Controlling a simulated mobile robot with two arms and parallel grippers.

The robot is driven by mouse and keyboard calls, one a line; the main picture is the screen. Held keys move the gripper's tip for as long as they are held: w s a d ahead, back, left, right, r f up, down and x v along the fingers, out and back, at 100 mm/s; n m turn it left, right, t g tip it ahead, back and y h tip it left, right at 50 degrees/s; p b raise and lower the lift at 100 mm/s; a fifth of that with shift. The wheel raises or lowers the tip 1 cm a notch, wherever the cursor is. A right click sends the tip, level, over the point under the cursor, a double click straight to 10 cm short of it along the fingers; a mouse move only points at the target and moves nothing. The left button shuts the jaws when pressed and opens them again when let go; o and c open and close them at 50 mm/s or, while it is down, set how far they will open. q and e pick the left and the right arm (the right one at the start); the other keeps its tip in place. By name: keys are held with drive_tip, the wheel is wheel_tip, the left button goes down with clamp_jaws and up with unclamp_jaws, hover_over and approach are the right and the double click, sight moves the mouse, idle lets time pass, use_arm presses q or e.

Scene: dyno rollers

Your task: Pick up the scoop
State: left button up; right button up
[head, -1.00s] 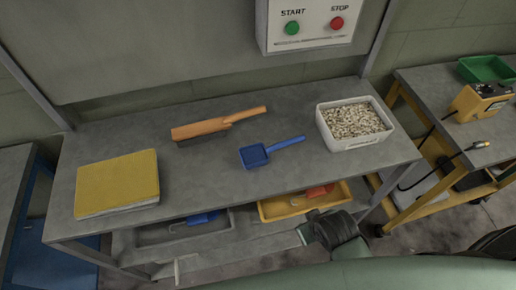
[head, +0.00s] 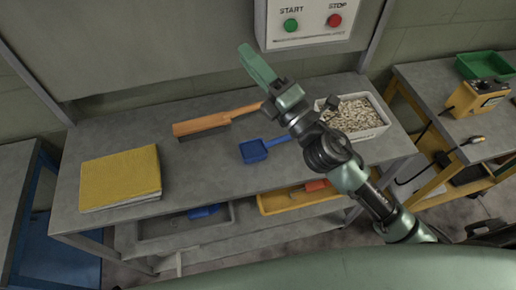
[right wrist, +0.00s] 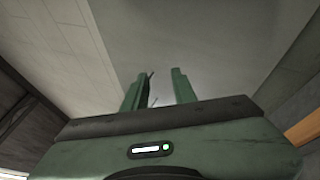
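The blue scoop (head: 254,152) lies on the grey workbench (head: 225,177), its square pan to the left and its handle running up to the right. My right gripper (head: 258,64) is raised above the bench, pointing up and away toward the back panel. Its arm comes in from the lower right and hides the end of the scoop's handle. In the right wrist view its two green fingers (right wrist: 158,88) stand apart with nothing between them; the scoop does not show there. My left gripper is not in view.
An orange-handled brush (head: 205,124) lies behind the scoop. A white bin of pale pellets (head: 372,137) stands to the right, partly behind my arm. A yellow book (head: 120,178) lies at the left. A START/STOP box (head: 308,35) hangs on the panel behind.

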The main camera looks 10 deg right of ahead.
drive_tip(key=s+a+n+g+y, duration=0.2)
drive_tip(key=a+n+g+y, duration=0.4)
drive_tip(key=n, duration=0.4)
drive_tip(key=n+g+h, duration=1.2)
drive_tip(key=n, duration=0.6)
hover_over(276, 140)
drive_tip(key=s+d, duration=0.1)
drive_tip(key=d, duration=0.1)
wheel_tip(276, 140, down, 21)
drive_tip(key=p+x, duration=0.1)
drive_tip(key=x, duration=0.1)
drive_tip(key=p+x, duration=0.1)
drive_tip(key=x, duration=0.1)
drive_tip(key=p+x, duration=0.1)
drive_tip(key=x, duration=0.1)
drive_tip(key=shift+w+d+f, duration=0.1)
drive_tip(key=shift+d+f, duration=0.15)
drive_tip(key=shift+f, duration=0.25)
drive_tip(key=shift+w+a+f, duration=0.1)
drive_tip(key=shift+a+f, duration=0.05)
drive_tip(key=shift+f, duration=0.25)
drive_tip(key=shift+c, duration=0.4)
clamp_jaws()
